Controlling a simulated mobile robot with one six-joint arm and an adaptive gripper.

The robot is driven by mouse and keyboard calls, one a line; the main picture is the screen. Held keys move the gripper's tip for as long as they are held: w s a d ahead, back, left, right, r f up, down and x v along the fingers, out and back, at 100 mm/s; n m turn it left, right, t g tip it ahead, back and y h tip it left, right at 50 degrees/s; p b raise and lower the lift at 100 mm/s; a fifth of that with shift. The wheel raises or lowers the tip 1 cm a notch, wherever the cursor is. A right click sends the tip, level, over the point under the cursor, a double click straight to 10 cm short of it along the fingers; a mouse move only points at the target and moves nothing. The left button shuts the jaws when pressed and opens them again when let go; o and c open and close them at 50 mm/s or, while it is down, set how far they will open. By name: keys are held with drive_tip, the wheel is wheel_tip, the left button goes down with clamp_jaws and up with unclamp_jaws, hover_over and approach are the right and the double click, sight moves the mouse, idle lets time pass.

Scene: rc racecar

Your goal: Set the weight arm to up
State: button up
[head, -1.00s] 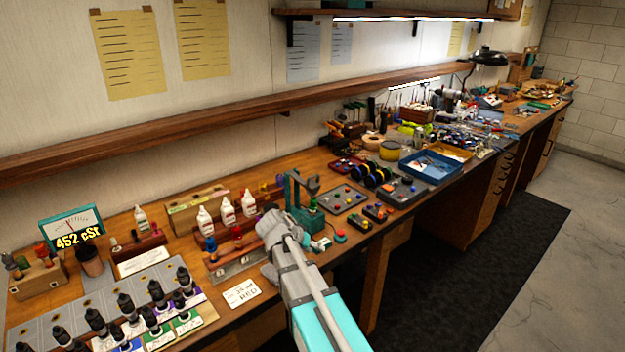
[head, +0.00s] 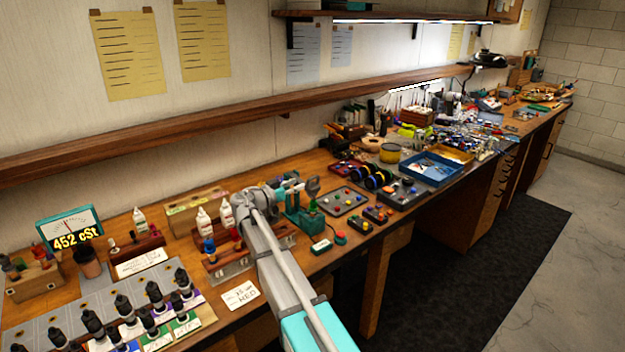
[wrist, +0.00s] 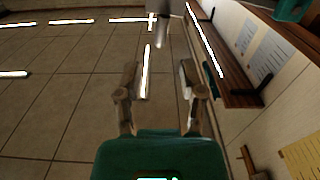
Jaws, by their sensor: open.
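A green bench device (head: 306,216) stands near the middle of the bench, with a dark grey rounded weight (head: 312,187) on its upper side. I take this to be the weight arm's end; my gripper covers much of the arm. My gripper (head: 293,186) is at the device's top, just left of the weight, with its tips hard to make out. In the wrist view my gripper (wrist: 160,75) has two fingers spread apart with nothing clamped between them. A blurred grey rod-like part (wrist: 162,28) shows beyond the fingertips. Contact with the arm cannot be told.
White bottles in a rack (head: 215,222) stand left of my wrist. A wooden shelf (head: 230,120) runs along the wall above.

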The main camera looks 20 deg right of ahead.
sight(313, 178)
drive_tip(key=shift+d, duration=0.1)
drive_tip(key=shift+x, duration=3.7)
drive_tip(key=shift+f, duration=0.1)
drive_tip(key=shift+c, duration=0.3)
clamp_jaws()
